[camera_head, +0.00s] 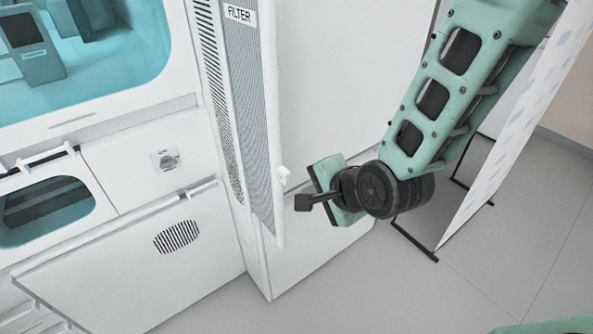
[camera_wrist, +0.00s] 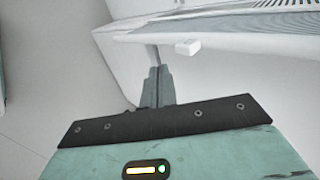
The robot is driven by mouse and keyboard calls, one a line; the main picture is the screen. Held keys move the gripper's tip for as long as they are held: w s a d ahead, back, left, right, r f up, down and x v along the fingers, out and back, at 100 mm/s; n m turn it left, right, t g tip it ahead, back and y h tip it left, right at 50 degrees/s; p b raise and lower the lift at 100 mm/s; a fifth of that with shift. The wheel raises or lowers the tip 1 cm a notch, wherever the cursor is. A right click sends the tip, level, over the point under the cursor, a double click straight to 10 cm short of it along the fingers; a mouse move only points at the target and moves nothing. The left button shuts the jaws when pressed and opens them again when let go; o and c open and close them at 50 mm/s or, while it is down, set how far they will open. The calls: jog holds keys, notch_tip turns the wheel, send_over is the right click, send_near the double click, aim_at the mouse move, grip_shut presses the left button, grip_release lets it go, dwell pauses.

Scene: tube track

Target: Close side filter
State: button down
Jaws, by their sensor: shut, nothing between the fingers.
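The side filter (camera_head: 248,105) is a tall mesh panel in a white frame, labelled FILTER at its top, on the corner of the white machine. Its frame appears to stand out from the machine at an angle. A small white knob (camera_head: 284,174) sticks out from the frame's right edge; it also shows in the wrist view (camera_wrist: 187,47). My gripper (camera_head: 303,202) is shut and empty, just below and to the right of the knob, apart from it. In the wrist view, the closed fingers (camera_wrist: 157,86) point toward the white machine, below the filter's edge.
The white machine's front (camera_head: 125,205) is at left, with teal windows and a vent. A plain white side wall (camera_head: 345,85) lies behind my gripper. A white panel on black feet (camera_head: 500,150) stands at right.

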aim_at(288, 183)
jog(key=shift+w+a+f+p, duration=0.25)
jog(key=shift+w+a+p, duration=0.2)
jog(key=shift+w, duration=0.3)
jog(key=shift+w+a+f+p, duration=0.25)
jog(key=shift+w+a, duration=0.25)
jog(key=shift+w, duration=0.25)
jog(key=shift+w+a+f+p, duration=0.2)
jog(key=shift+w+a+p, duration=0.3)
jog(key=shift+w, duration=0.25)
jog(key=shift+w+a, duration=0.1)
jog(key=w+a+b, duration=0.3)
jog(key=w+a, duration=0.6)
jog(key=w, duration=0.4)
jog(key=shift+w+r, duration=0.15)
jog(key=shift+w, duration=0.05)
